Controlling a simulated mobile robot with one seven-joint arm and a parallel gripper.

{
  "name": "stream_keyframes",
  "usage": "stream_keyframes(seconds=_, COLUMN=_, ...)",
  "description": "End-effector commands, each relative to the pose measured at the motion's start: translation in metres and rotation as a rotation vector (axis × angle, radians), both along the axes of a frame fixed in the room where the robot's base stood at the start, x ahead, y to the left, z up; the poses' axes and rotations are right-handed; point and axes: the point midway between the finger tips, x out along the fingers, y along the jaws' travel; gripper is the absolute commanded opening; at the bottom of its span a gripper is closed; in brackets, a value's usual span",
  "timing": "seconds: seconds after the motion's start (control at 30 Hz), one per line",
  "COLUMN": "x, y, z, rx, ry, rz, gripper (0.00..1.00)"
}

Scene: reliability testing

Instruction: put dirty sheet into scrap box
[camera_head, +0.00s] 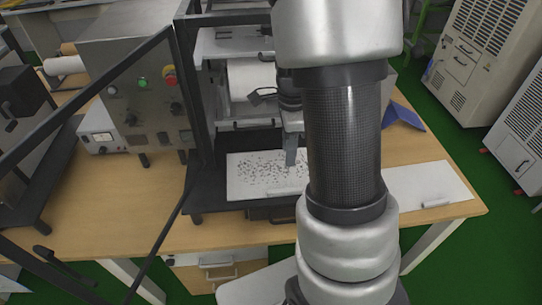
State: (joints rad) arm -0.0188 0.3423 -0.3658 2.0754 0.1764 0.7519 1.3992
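The dirty sheet (250,178) is white with dark specks. It lies flat on the black base plate (205,187) of the machine on the table. My gripper (289,160) is above the sheet's right part, pointing down, with a finger close to or touching it. I cannot tell whether it touches. My arm hides most of the gripper and the sheet's right side, so its opening is unclear. No box clearly marked as the scrap box can be made out.
A black machine frame (190,90) with a white roll (250,82) surrounds the sheet. A control box (135,85) with a red button stands left. A clean white sheet (428,183) and a blue object (402,116) lie right. A drawer unit (217,274) is under the wooden table (160,228).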

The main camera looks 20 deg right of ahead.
Motion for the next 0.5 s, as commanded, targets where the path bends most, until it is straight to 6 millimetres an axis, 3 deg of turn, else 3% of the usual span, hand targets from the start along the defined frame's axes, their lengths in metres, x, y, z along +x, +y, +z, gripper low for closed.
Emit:
stream_keyframes(seconds=0.3, x=-0.002, y=0.000, z=-0.071, rx=0.002, ry=0.006, rz=0.002, gripper=0.34)
stream_keyframes(seconds=0.5, x=-0.001, y=0.001, z=-0.103, rx=0.001, ry=0.004, rz=0.004, gripper=0.34)
